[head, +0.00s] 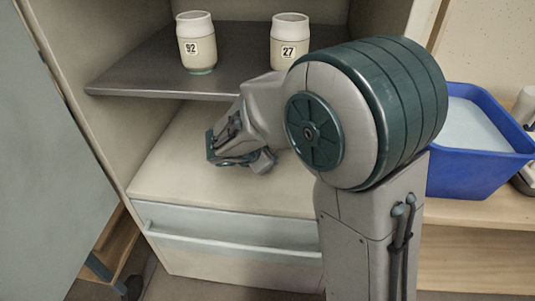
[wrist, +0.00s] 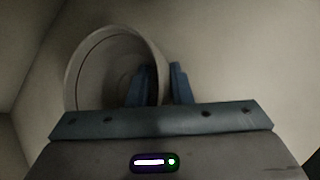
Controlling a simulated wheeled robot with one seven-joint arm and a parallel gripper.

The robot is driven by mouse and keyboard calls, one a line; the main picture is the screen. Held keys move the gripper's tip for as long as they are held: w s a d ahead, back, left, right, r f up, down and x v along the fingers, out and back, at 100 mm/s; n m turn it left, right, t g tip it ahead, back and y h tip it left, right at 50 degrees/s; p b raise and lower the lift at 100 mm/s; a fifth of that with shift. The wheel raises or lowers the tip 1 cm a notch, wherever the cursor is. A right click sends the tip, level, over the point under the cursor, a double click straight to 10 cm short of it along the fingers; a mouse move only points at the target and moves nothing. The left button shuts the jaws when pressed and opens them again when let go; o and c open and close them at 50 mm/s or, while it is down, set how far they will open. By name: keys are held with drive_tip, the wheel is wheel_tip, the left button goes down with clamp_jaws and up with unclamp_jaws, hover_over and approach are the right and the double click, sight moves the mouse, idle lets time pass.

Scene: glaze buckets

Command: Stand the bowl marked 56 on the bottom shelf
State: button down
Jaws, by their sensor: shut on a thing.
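My gripper (head: 228,153) reaches into the lower space of the cabinet, low over the pale bottom shelf (head: 180,180). The wrist view shows its two blue fingers (wrist: 163,84) shut on the wall of a pale round bowl (wrist: 88,72), one finger inside the rim and one outside. The bowl's open mouth faces the wrist camera. No number shows on it, so I cannot read whether it is 56. In the head view I cannot make the bowl out behind my gripper. Whether it touches the shelf cannot be told.
A dark grey upper shelf (head: 140,72) above my gripper carries a jar marked 92 (head: 197,52) and a jar marked 27 (head: 289,45). A blue tub (head: 468,165) stands on a wooden surface at right. A drawer (head: 230,240) is below. The bottom shelf's left part is clear.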

drive_tip(key=c, duration=1.3)
unclamp_jaws()
drive_tip(key=shift+r, duration=0.1)
drive_tip(key=p+v, duration=0.4)
drive_tip(key=v, duration=0.6)
drive_tip(key=s+d+f+m+g+y, duration=0.1)
drive_tip(key=s+d+m+g+y, duration=0.4)
drive_tip(key=s+d+m, duration=1)
drive_tip(key=shift+s+m+g+y+p, duration=0.35)
drive_tip(key=shift+s+m+g, duration=0.4)
drive_tip(key=shift+m, duration=3.25)
drive_tip(key=shift+d, duration=0.1)
